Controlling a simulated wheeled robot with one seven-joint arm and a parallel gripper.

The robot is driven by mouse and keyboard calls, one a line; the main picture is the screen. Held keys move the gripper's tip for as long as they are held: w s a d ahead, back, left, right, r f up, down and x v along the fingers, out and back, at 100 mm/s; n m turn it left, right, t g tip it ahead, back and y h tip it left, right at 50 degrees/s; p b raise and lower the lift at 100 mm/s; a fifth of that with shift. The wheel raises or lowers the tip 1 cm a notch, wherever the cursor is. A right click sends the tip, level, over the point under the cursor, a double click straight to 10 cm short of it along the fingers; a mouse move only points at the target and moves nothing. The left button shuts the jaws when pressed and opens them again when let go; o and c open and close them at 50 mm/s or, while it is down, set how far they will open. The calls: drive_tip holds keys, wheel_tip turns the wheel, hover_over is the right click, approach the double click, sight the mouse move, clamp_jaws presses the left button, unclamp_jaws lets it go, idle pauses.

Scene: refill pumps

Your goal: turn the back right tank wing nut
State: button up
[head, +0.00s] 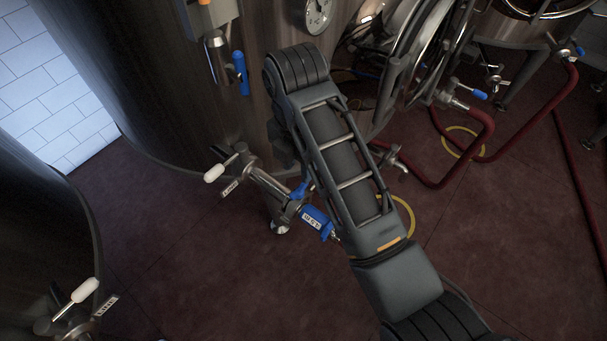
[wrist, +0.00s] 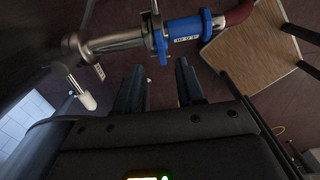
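A small blue wing nut (head: 299,190) sits on the clamp at the end of a steel outlet pipe (head: 266,183) on the large tank (head: 150,90). I cannot tell from these views whether this is the back right tank. A labelled blue coupling (head: 318,222) is joined beyond the clamp. In the wrist view the wing nut (wrist: 160,46) hangs below the pipe, beside the blue coupling (wrist: 187,28). My gripper (wrist: 160,74) is open and empty, its two fingers pointing toward the wing nut, which lies just beyond the gap between them. My arm hides the gripper in the head view.
A white-handled valve (head: 219,170) is on the same pipe; its handle (wrist: 87,101) shows left of my fingers. Another tank (head: 40,230) with a white-handled valve (head: 84,291) stands at left. Red hoses (head: 470,168) lie at right. A wooden-looking panel (wrist: 255,50) is at right.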

sight(299, 187)
wheel_tip(299, 187, down, 7)
drive_tip(key=shift+f, duration=0.15)
idle(0.4)
clamp_jaws()
